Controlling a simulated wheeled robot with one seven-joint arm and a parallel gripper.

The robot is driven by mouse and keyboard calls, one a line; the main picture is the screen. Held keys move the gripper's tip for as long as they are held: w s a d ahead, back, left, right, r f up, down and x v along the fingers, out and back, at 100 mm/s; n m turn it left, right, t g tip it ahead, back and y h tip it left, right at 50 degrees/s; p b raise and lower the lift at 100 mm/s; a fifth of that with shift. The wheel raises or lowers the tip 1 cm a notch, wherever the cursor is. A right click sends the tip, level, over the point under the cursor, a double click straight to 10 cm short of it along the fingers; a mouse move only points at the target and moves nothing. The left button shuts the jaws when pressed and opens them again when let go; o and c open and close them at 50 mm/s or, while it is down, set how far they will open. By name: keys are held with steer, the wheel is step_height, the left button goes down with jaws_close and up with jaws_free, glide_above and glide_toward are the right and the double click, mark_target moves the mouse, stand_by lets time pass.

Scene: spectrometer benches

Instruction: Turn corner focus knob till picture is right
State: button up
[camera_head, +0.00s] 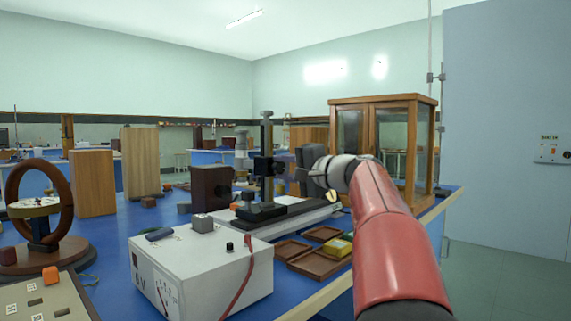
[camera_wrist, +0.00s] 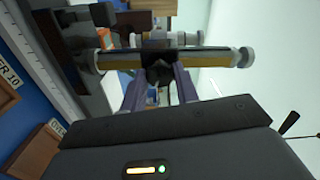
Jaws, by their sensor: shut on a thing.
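The instrument with the black upright column (camera_head: 266,135) stands on a long grey base on the blue bench. My gripper (camera_head: 298,172) reaches in from the right, beside the column; its fingertips are hard to make out there. In the wrist view my gripper (camera_wrist: 160,82) is shut on a small dark knob (camera_wrist: 158,72) below a horizontal brass-and-black tube (camera_wrist: 205,58) with silver ends. The fingers cover much of the knob, so its markings and turn angle cannot be told. No focus picture can be made out in either view.
A white power box (camera_head: 200,265) with a red lead stands in front. Brown wooden trays (camera_head: 313,262) lie to its right. A glass-fronted wooden cabinet (camera_head: 390,150) stands behind my arm. A wooden ring apparatus (camera_head: 40,215) is at left.

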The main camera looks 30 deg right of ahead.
steer(key=shift+m, duration=0.6)
steer(key=o, duration=1)
steer(key=shift+c, duration=0.2)
steer(key=v, duration=0.7)
steer(key=shift+s+d, duration=0.15)
steer(key=shift+s, duration=0.2)
